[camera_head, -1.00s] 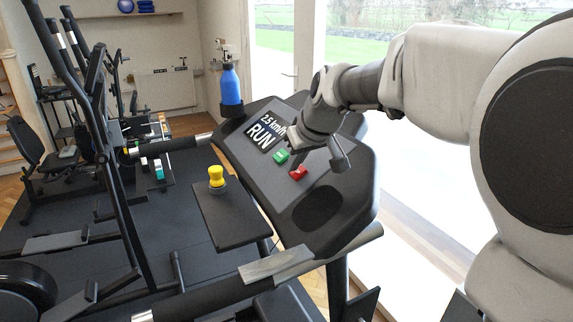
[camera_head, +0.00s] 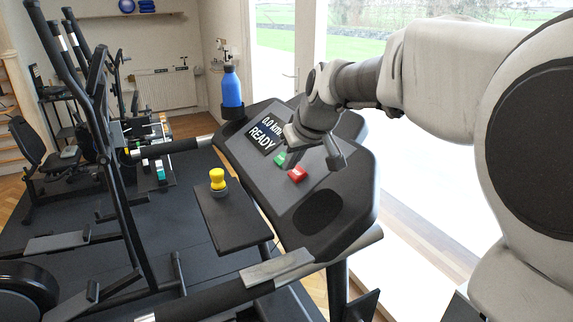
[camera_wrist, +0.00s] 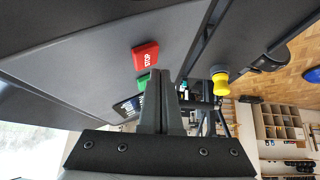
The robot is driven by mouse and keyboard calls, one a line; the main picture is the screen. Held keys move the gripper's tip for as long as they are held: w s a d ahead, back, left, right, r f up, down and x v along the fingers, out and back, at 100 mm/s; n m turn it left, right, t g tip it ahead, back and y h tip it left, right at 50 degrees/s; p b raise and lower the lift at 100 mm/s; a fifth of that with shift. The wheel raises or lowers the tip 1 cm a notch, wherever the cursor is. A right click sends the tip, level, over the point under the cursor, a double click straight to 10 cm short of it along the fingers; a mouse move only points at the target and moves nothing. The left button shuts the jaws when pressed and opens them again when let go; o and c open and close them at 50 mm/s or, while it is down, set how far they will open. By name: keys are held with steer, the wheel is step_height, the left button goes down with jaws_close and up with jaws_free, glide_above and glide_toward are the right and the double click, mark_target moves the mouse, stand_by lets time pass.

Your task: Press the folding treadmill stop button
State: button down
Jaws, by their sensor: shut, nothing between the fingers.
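The folding treadmill's console (camera_head: 270,185) stands in the middle of the head view, and its display (camera_head: 265,138) reads 0.0 km/h and READY. The red stop button (camera_head: 297,174) sits on the console, nearer the front than the green button (camera_head: 280,159). In the wrist view, the red button (camera_wrist: 146,56), marked STOP, is to the left of and above my fingertips, and the green button (camera_wrist: 143,85) is partly hidden by my fingers. My gripper (camera_wrist: 163,76) is shut and empty. In the head view it is above the console close to the buttons; I cannot tell whether it touches.
A blue bottle (camera_head: 231,87) stands in a holder at the console's far left corner. A yellow-topped object (camera_head: 217,180) sits on a dark side shelf (camera_head: 237,222). Treadmill handrails (camera_head: 180,146) flank the console. Other gym machines stand at the left.

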steer(key=r+p, duration=0.1)
steer(key=a+r+p, duration=0.1)
steer(key=s+a+r+p, duration=0.1)
steer(key=r, duration=0.1)
steer(key=shift+a+r, duration=0.1)
steer(key=shift+a, duration=0.15)
stand_by(0.5)
steer(key=s+d+f+m+h, duration=0.1)
steer(key=s+d+f, duration=0.1)
steer(key=s, duration=0.7)
steer(key=s+d+f+m, duration=0.2)
steer(key=s+d, duration=0.3)
steer(key=s, duration=0.4)
steer(key=s+d+f+m+g+h, duration=0.1)
steer(key=s+d, duration=0.3)
steer(key=s, duration=0.6)
steer(key=shift+f+m+h, duration=0.3)
steer(key=shift+f+m, duration=0.1)
steer(key=shift+f, duration=0.25)
